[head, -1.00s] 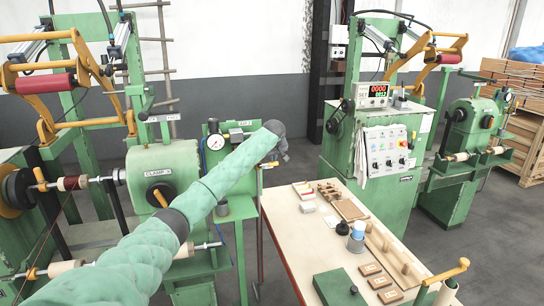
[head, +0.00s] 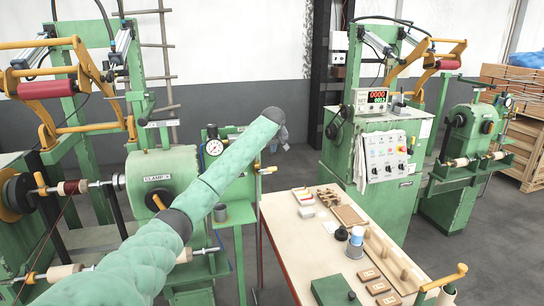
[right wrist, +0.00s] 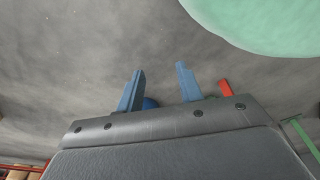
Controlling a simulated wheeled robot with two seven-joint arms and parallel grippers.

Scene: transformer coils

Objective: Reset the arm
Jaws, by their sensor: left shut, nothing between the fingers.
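My left arm reaches from the bottom left of the head view up to the middle, wrapped in a green cover. My left gripper (head: 281,140) is small and partly hidden behind the forearm's end, above the floor beyond the worktable. It is shut and empty. My right gripper (right wrist: 160,88) shows only in the right wrist view. Its two blue fingers stand apart with nothing between them, over grey floor.
A worktable (head: 290,240) with small wooden parts, cups and a green box stands at the bottom right. A green winding machine with a clamp drum (head: 162,178) is on the left. A control cabinet (head: 340,155) stands behind the table. Stacked pallets (head: 525,150) are far right.

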